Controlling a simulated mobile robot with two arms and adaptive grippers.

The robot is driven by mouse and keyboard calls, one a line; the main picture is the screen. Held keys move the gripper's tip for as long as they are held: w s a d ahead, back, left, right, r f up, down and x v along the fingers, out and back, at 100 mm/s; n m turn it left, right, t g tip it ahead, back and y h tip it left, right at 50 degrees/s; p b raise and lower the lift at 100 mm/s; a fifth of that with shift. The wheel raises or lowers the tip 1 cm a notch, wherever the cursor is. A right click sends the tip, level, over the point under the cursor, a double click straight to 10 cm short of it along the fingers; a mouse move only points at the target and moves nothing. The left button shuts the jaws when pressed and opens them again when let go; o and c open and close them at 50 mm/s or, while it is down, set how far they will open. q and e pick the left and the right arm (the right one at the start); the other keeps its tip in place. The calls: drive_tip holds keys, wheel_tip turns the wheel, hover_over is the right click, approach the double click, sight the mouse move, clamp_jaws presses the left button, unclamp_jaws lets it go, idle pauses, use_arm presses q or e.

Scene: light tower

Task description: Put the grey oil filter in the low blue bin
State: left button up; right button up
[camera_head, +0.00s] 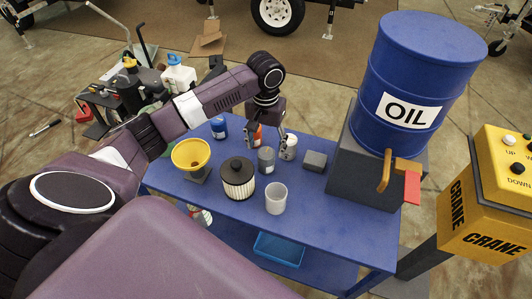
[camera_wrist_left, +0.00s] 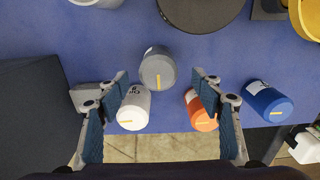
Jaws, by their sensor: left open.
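The grey oil filter (camera_head: 266,160) stands on the blue table (camera_head: 322,210) among other coloured filters. In the left wrist view the grey filter (camera_wrist_left: 157,68) shows just ahead of and between my fingers. My left gripper (camera_head: 266,141) is open above and behind it, and the fingers also show in the wrist view (camera_wrist_left: 163,82). I see no contact with the grey filter. The low blue bin (camera_head: 279,250) is below the table's front edge, partly hidden by the tabletop. My right gripper is not in view.
A white filter (camera_wrist_left: 135,108) and an orange filter (camera_wrist_left: 201,110) stand close to the fingers; a blue filter (camera_wrist_left: 270,103) is farther right. A black-topped filter (camera_head: 238,179), white cup (camera_head: 276,199), yellow funnel (camera_head: 191,154), grey block (camera_head: 315,160) and oil drum (camera_head: 420,80) are nearby.

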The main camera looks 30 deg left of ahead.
sight(266, 161)
use_arm(q)
drive_tip(key=shift+f, duration=0.45)
wheel_tip(266, 161, down, 6)
drive_tip(key=shift+d+r+p, duration=0.15)
drive_tip(key=shift+r+p, duration=0.1)
drive_tip(key=shift+p, duration=0.5)
drive_tip(key=shift+f, duration=0.65)
drive_tip(key=c, duration=1.2)
drive_tip(key=shift+r, duration=0.1)
drive_tip(key=c, duration=0.5)
drive_tip(key=shift+o, duration=0.2)
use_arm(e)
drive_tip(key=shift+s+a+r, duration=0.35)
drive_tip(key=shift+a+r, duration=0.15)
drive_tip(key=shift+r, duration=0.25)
use_arm(q)
drive_tip(key=shift+r, duration=0.1)
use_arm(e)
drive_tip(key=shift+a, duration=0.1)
